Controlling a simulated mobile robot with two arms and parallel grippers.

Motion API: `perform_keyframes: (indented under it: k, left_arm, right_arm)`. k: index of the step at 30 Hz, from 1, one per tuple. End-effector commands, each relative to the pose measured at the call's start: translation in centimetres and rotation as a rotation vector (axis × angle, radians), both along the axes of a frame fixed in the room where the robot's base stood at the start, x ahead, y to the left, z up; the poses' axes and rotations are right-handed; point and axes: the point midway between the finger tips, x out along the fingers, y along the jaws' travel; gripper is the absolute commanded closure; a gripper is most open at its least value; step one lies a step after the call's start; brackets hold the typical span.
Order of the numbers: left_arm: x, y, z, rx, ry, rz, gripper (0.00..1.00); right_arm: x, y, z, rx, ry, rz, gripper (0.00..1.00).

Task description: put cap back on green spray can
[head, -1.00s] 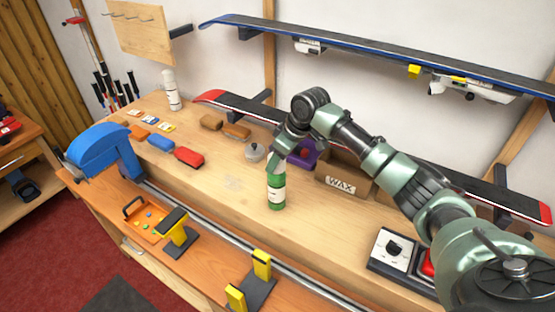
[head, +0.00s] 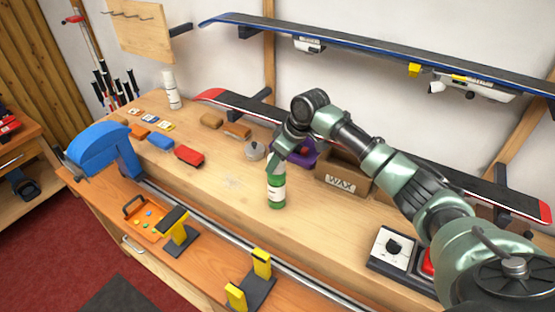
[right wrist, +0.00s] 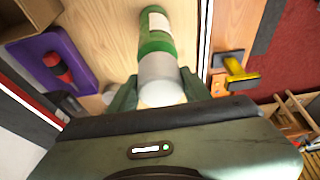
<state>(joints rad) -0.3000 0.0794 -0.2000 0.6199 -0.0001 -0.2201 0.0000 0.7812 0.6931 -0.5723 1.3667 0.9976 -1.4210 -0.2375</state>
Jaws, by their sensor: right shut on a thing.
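The green spray can (head: 276,191) stands upright on the bench, with a white label around its middle. It also shows in the right wrist view (right wrist: 157,42). My right gripper (head: 277,165) is directly above it, pointing down. In the right wrist view, my right gripper (right wrist: 158,92) is shut on a pale grey-white cap (right wrist: 160,75), one finger on each side. The cap is in line with the can and meets its top end in that view; I cannot tell whether it is fully seated. In the head view the gripper hides the cap. My left gripper is not in view.
Behind the can are a purple holder (head: 300,158), a cardboard WAX box (head: 341,181) and a grey round-topped object (head: 254,151). A red block (head: 189,156) lies to the left. A control box (head: 390,248) is at right. Bench around the can's front is clear.

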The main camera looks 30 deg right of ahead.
Motion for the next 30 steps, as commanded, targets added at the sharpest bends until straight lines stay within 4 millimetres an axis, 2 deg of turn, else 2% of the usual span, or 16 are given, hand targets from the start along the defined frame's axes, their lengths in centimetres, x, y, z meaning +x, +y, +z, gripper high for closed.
perform_keyframes:
  k: [15, 16, 18, 25, 26, 28, 30]
  left_arm:
    - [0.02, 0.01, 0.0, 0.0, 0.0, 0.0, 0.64]
    - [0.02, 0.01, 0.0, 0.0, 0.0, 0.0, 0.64]
    - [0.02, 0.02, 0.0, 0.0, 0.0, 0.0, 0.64]
    - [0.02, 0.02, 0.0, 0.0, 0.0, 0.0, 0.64]
    - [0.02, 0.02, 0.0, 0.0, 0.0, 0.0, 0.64]
    - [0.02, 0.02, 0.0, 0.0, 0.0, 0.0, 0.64]
    - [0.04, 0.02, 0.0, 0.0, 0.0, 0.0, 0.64]
  right_arm:
    - [0.01, 0.01, -0.27, 0.0, 0.0, 0.0, 0.65]
    - [0.01, 0.01, -0.27, 0.0, 0.0, 0.0, 0.47]
    - [0.02, 0.01, -0.26, 0.001, -0.001, 0.0, 0.27]
    - [0.01, 0.02, -0.25, 0.001, -0.001, 0.0, 0.27]
    - [0.01, 0.02, -0.25, 0.0, 0.0, 0.0, 0.24]
    - [0.01, 0.01, -0.25, 0.001, -0.001, 0.0, 0.05]
    - [0.01, 0.01, -0.25, 0.001, -0.001, 0.0, 0.05]
